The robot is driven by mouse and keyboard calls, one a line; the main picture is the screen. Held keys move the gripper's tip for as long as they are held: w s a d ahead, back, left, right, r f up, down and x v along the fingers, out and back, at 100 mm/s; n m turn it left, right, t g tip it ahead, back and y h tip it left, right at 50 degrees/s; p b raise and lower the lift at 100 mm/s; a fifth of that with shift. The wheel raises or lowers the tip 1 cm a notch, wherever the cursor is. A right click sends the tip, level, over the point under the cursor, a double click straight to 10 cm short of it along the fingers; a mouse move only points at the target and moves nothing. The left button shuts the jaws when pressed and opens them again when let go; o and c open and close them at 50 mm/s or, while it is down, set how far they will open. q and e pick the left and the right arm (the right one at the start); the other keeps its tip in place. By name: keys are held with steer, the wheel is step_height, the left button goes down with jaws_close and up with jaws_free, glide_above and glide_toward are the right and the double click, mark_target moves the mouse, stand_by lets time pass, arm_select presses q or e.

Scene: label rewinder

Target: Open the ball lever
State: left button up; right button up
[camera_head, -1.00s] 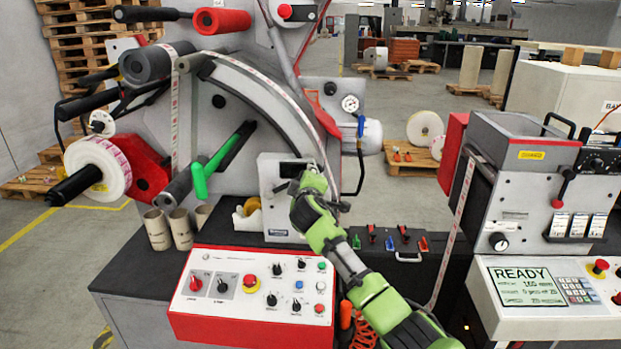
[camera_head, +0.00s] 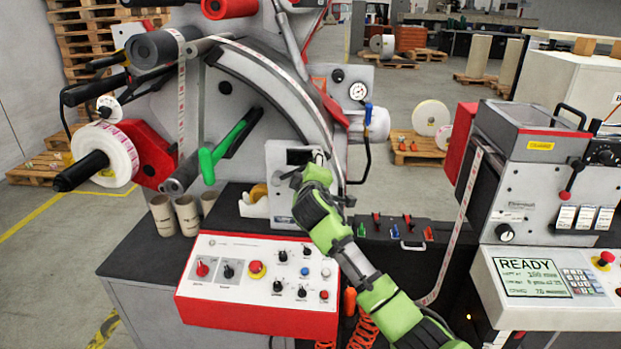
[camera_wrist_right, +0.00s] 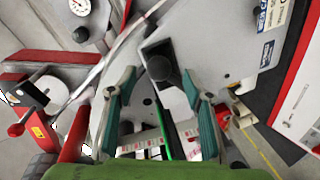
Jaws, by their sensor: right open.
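A round black knob (camera_wrist_right: 160,67) shows in the right wrist view, on a dark mount against a grey box. I cannot tell whether it is the ball lever's ball. My right gripper (camera_wrist_right: 158,88) is open, its two green-grey fingers on either side of the knob with gaps visible. In the head view my right gripper (camera_head: 314,165) is at the grey box (camera_head: 282,205) with a dark window and hides part of it. My left gripper is not in view.
A green-handled lever (camera_head: 208,165) is left of the box. The red-framed control panel (camera_head: 240,270) lies below. A curved rail with the label web (camera_head: 285,85) passes above. A gauge (camera_head: 358,91) is at the right. Cardboard cores (camera_head: 162,216) stand on the black bench.

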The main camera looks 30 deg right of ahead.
steer(key=v, duration=0.8)
steer(key=shift+w+a+f, duration=0.1)
steer(key=shift+a, duration=0.05)
